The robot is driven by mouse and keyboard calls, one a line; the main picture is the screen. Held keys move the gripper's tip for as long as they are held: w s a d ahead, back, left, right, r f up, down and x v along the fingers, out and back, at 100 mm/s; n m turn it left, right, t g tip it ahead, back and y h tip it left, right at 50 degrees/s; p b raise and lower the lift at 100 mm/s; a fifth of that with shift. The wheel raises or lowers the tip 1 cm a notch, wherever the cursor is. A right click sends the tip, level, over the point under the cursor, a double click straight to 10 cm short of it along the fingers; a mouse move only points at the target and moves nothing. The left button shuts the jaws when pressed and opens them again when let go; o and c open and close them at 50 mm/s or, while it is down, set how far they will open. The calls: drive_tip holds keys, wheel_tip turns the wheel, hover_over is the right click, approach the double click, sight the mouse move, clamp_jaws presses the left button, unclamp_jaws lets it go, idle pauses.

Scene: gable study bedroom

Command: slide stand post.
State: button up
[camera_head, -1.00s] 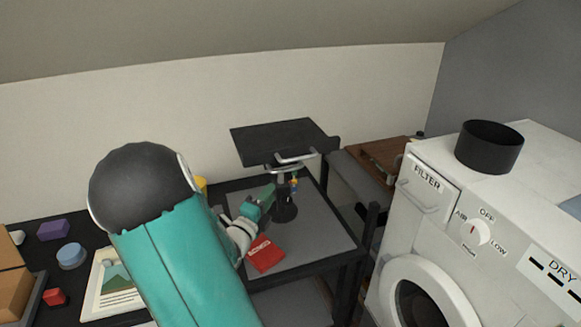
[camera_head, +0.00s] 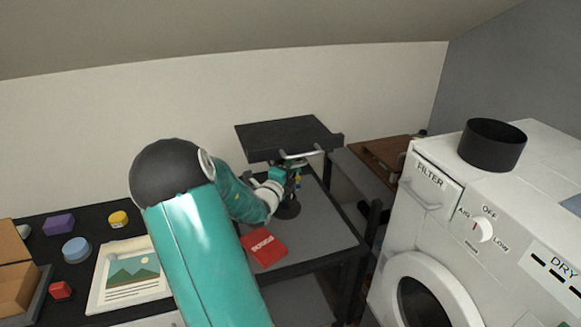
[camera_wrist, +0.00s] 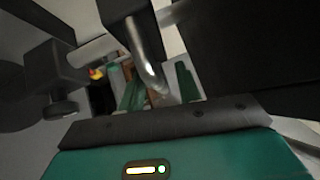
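The stand has a flat black top (camera_head: 287,133), a silver handle (camera_head: 301,154) under its front edge and a round dark base (camera_head: 287,209) on the grey table. Its post is mostly hidden behind my gripper (camera_head: 286,173), which is up beside the post just below the top. In the wrist view, the green fingers of my gripper (camera_wrist: 158,88) stand apart. A curved metal bar (camera_wrist: 146,52) of the stand reaches down to the gap between them. I cannot tell whether the fingers touch it.
A red booklet (camera_head: 264,247) lies on the grey table (camera_head: 318,234) in front of the stand. A white dryer (camera_head: 455,215) with a black cylinder (camera_head: 492,145) on top stands at right. A black desk with a picture sheet (camera_head: 130,272) and small blocks is at left.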

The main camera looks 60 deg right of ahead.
clamp_jaws()
wheel_tip(320, 180, down, 7)
idle(0.4)
drive_tip(key=shift+a, duration=0.1)
unclamp_jaws()
drive_tip(key=shift+f, duration=0.1)
drive_tip(key=a, duration=0.7)
drive_tip(key=shift+a+f, duration=0.2)
drive_tip(key=shift+f, duration=0.15)
